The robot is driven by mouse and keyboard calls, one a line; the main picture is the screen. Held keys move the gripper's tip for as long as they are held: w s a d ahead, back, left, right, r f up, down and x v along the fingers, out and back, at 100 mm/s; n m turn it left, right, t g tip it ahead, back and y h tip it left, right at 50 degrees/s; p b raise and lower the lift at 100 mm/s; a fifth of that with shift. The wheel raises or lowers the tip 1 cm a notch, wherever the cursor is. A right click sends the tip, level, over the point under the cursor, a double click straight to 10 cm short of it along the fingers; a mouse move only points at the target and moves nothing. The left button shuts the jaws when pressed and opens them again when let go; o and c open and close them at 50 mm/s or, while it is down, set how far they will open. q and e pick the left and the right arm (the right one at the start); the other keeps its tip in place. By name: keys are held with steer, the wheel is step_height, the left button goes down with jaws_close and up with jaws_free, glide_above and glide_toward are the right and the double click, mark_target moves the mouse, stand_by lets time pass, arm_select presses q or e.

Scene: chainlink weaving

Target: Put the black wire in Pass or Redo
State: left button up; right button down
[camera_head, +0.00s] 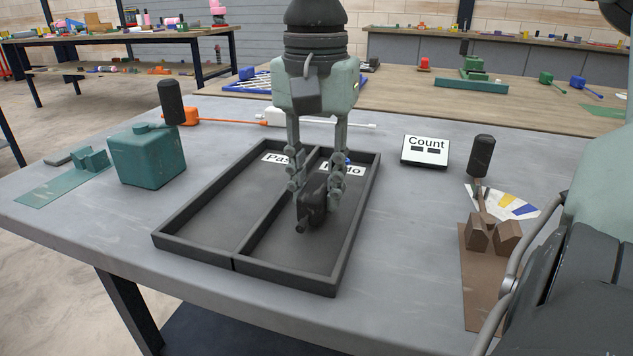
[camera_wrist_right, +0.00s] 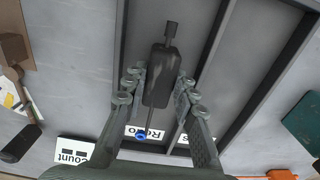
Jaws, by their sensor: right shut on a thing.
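The black wire (camera_head: 312,207) is a dark blocky body with a short stub at one end. In the right wrist view the black wire (camera_wrist_right: 158,75) also shows a thin stem running to a blue ring (camera_wrist_right: 140,135). My right gripper (camera_head: 314,190) points down and is shut on the black body, over the right-hand compartment labelled Redo (camera_head: 345,169). The left-hand compartment, labelled Pass (camera_head: 273,158), is empty. Both belong to a dark two-part tray (camera_head: 190,252). I cannot tell whether the wire touches the tray floor. My left gripper is not in view.
A Count sign (camera_head: 425,149) stands right of the tray. A brown fixture (camera_head: 490,235) with a dark-handled tool (camera_head: 481,158) is at the right. A teal box (camera_head: 147,157) stands left, with orange and white tools behind. The grey table's (camera_head: 120,238) front left is clear.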

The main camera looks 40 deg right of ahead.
steer(key=shift+f+b, duration=0.4)
steer(key=shift+f, duration=0.2)
steer(key=c, duration=1.1)
jaws_free()
steer(key=shift+c, duration=0.2)
steer(key=shift+r, duration=0.15)
step_height(320, 180, up, 12)
